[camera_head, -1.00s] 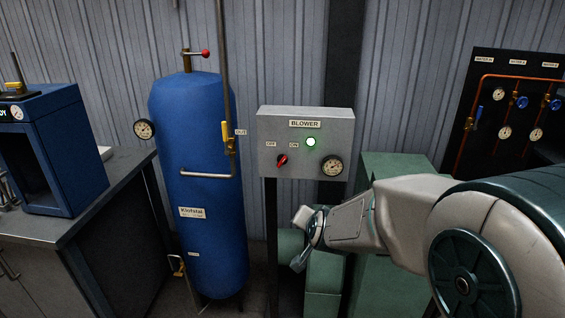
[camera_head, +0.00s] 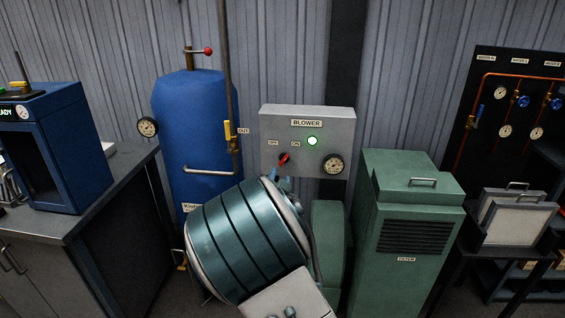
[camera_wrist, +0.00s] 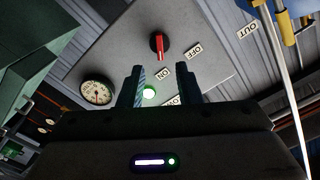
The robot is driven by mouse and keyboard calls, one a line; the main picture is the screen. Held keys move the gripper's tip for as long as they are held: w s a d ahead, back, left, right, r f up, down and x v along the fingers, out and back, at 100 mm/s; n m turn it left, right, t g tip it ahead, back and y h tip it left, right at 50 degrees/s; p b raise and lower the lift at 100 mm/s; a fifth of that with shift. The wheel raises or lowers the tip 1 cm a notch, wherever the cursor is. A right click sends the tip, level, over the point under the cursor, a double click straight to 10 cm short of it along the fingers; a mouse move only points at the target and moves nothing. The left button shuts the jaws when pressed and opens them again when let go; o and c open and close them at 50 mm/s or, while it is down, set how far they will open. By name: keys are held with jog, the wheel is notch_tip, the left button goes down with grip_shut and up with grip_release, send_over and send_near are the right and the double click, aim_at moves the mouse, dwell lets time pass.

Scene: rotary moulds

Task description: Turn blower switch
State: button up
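The grey blower panel (camera_head: 345,123) stands in the middle of the head view, with a lit green lamp (camera_head: 312,141) and a gauge (camera_head: 332,164). Its red switch (camera_head: 283,158) slants up to the right, in line with the ON label. In the wrist view the red switch (camera_wrist: 160,45) lies beyond my gripper (camera_wrist: 161,77), roughly centred across the gap between its fingers. The two fingers are apart, with nothing between them, and do not appear to touch the switch. In the head view my arm hides most of the gripper, just below the panel.
A blue tank (camera_head: 192,125) with a pipe and yellow valve stands left of the panel. A green filter cabinet (camera_head: 405,235) stands to the right. A workbench (camera_head: 75,235) with a blue box-shaped machine (camera_head: 45,150) is at far left.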

aim_at(283, 162)
jog(key=w+p, duration=0.2)
jog(key=w, duration=0.6)
jog(key=shift+w+d, duration=0.1)
jog(key=shift+d, duration=0.05)
grip_shut()
